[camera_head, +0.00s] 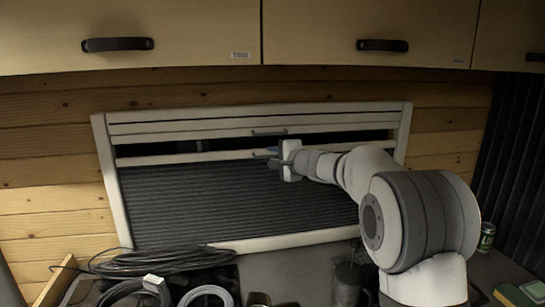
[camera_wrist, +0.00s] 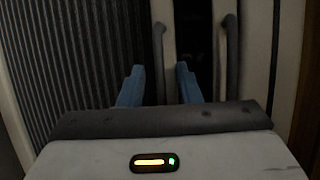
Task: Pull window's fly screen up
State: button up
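The window (camera_head: 256,236) has a pale frame. A dark pleated screen (camera_head: 220,200) fills its lower part, with a pale bar (camera_head: 190,157) along its top edge. My gripper (camera_head: 275,157) is at this bar, right of the window's middle. In the wrist view, my gripper's blue fingers (camera_wrist: 159,86) are apart. A dark handle (camera_wrist: 158,45) on the bar reaches into the space between them; contact cannot be told. A second dark handle (camera_head: 268,132) is on the pale slats above and also shows in the wrist view (camera_wrist: 231,50), right of the fingers.
A dark gap lies between the bar and the upper slats (camera_head: 200,126). Cabinets with black handles (camera_head: 117,44) overhang the window. Coiled black cables (camera_head: 160,262), a white ring (camera_head: 206,294) and a green can (camera_head: 487,236) are on the counter below.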

jog(key=shift+c, duration=0.2)
grip_shut()
jog(key=shift+d+r, duration=0.1)
